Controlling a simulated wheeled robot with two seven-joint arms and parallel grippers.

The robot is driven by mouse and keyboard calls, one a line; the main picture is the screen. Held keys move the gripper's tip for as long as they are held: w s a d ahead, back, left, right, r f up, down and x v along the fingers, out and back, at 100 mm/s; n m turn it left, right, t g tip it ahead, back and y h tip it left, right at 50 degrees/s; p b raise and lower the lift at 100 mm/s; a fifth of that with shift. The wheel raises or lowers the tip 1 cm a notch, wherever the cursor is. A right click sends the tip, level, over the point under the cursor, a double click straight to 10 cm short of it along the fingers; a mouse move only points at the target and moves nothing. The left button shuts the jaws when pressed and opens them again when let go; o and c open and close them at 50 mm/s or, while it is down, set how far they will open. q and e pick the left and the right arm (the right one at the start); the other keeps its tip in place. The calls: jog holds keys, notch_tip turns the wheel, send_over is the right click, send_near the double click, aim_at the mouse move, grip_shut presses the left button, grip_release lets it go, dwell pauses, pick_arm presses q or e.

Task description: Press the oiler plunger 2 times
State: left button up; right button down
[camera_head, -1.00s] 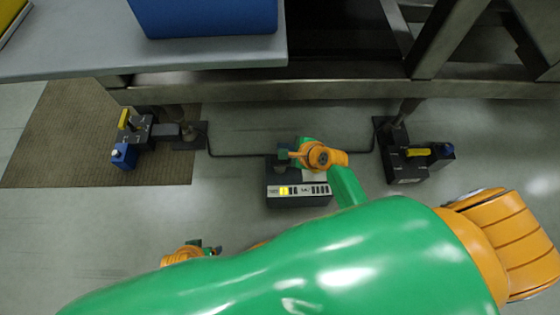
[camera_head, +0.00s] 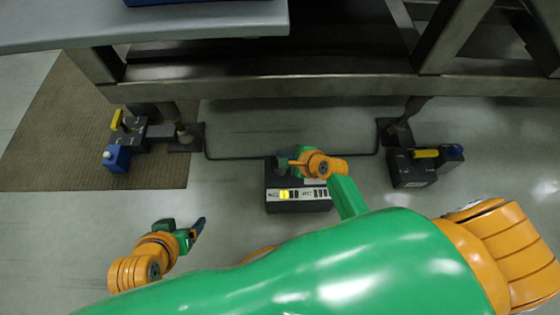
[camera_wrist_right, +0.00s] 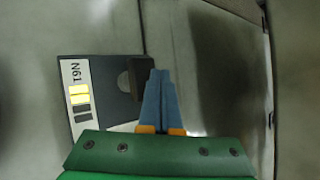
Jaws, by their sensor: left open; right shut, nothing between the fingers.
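A dark box (camera_head: 296,206) with a pale label strip stands on the floor at mid-picture, and yellow cells glow on the strip. The right wrist view shows it close up (camera_wrist_right: 104,68), with two yellow cells, a dark round part (camera_wrist_right: 124,82) and a dark block (camera_wrist_right: 139,66) beside my fingers. I cannot tell which part is the plunger. My right gripper (camera_head: 284,163) is shut and empty at the top of the box; its blue fingertips (camera_wrist_right: 158,74) overlap the block's edge, contact unclear. My left gripper (camera_head: 197,228) is open and empty, over the floor at lower left.
Dark units with yellow handles and blue parts stand by the table legs at left (camera_head: 128,140) and right (camera_head: 417,167). A thin dark pipe (camera_head: 238,158) runs between them. The grey table (camera_head: 200,30) overhangs the back. The floor between left gripper and box is clear.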

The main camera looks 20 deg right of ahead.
pick_arm(q)
jog(key=shift+w+r, duration=0.25)
jog(key=shift+r, duration=0.15)
pick_arm(e)
jog(key=shift+f, duration=0.15)
dwell(1.0)
pick_arm(q)
jog(key=shift+f, duration=0.1)
pick_arm(e)
jog(key=shift+f, duration=0.1)
dwell(0.4)
pick_arm(q)
jog(key=shift+f, duration=0.1)
pick_arm(e)
jog(key=shift+f, duration=0.35)
pick_arm(q)
jog(key=shift+f+b, duration=0.9)
jog(key=shift+b, duration=0.25)
pick_arm(e)
jog(key=shift+f, duration=1.1)
pick_arm(q)
jog(key=shift+r+p, duration=1.65)
jog(key=shift+p, duration=0.05)
pick_arm(e)
jog(key=shift+r, duration=1.5)
jog(key=shift+r, duration=0.1)
